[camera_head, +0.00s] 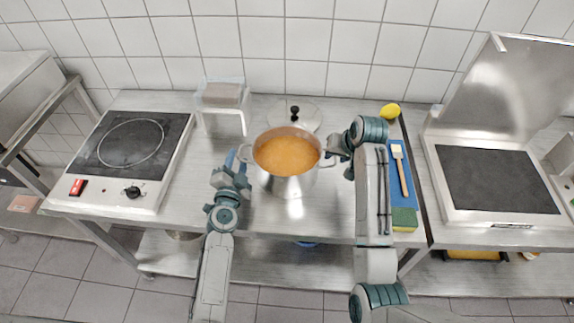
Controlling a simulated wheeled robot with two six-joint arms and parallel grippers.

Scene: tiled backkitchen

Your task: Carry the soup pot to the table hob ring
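The soup pot (287,185) is a steel pot full of orange soup, standing upright on or just above the steel table, right of its middle. Its two side handles point left and right. My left gripper (239,160) is at the left handle, and my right gripper (333,158) is at the right handle. Whether the fingers are closed on the handles is too small to tell. The table hob (160,188) stands at the table's left end, with a ring (131,142) marked on its black top. The ring is bare.
A lid with a black knob (294,113) lies behind the pot. The table between hob and pot is clear.

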